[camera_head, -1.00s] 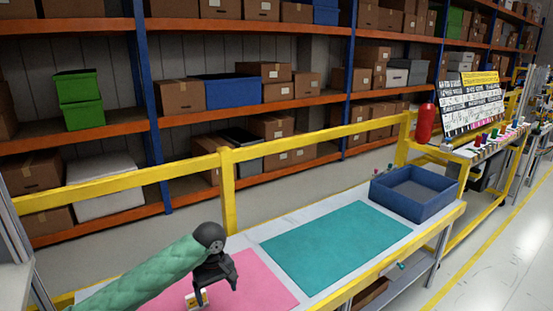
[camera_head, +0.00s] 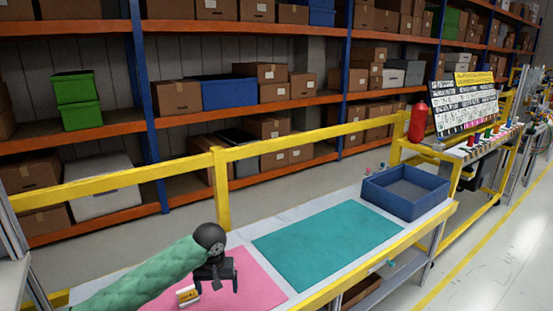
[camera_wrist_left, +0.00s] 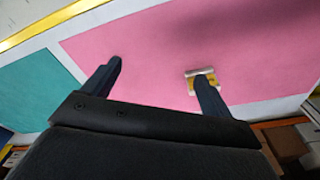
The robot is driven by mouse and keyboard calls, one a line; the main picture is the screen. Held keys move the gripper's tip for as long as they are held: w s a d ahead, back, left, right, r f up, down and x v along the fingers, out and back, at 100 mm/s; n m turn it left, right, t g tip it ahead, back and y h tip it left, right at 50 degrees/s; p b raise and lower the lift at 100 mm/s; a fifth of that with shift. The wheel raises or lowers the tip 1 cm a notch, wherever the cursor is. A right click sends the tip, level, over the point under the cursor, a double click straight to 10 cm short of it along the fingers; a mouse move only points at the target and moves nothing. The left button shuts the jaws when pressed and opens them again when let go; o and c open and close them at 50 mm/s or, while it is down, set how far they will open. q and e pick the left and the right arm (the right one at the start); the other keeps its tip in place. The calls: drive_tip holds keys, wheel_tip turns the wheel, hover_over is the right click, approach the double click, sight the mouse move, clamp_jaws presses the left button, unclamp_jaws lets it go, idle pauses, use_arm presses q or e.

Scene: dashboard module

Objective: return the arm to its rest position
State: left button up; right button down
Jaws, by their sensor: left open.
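My left arm, in a green sleeve, comes in from the lower left in the head view. Its black gripper (camera_head: 216,288) hangs over the pink mat (camera_head: 262,290) with its fingers apart and nothing between them. A small yellow and white object (camera_head: 187,295) lies on the pink mat just left of the gripper. In the left wrist view, the open gripper (camera_wrist_left: 158,78) spans the pink mat (camera_wrist_left: 170,45), and the small object (camera_wrist_left: 203,76) shows at the tip of the right-hand finger, partly hidden by it. My right gripper is not in view.
A teal mat (camera_head: 330,243) lies bare beside the pink one. A blue bin (camera_head: 408,208), looking empty, stands at the table's far right end. A yellow rail (camera_head: 290,147) runs behind the table, with box-filled shelves beyond. A red cylinder (camera_head: 418,122) stands near the board at right.

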use_arm(q)
drive_tip(key=w+d+r+m+t, duration=0.1)
drive_tip(key=d+r+m+t, duration=0.1)
drive_tip(key=r+m+t, duration=0.3)
drive_tip(key=w+d+r+m+t, duration=0.1)
drive_tip(key=d+r+m+t, duration=0.15)
drive_tip(key=r, duration=0.55)
drive_tip(key=s+a+f+n+g, duration=0.1)
drive_tip(key=s+f+g, duration=0.1)
drive_tip(key=s+f, duration=0.8)
drive_tip(key=s+a+f+n+g+h, duration=0.1)
drive_tip(key=s+f+n+g, duration=0.1)
drive_tip(key=s+f, duration=0.9)
drive_tip(key=s+a+f+n+g, duration=0.1)
drive_tip(key=s+f+g, duration=0.2)
drive_tip(key=s+f, duration=0.8)
drive_tip(key=shift+s, duration=5.6)
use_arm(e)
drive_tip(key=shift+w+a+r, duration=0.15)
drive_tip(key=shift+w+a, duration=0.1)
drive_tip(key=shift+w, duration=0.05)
use_arm(q)
drive_tip(key=shift+d+n, duration=0.1)
drive_tip(key=shift+n, duration=0.15)
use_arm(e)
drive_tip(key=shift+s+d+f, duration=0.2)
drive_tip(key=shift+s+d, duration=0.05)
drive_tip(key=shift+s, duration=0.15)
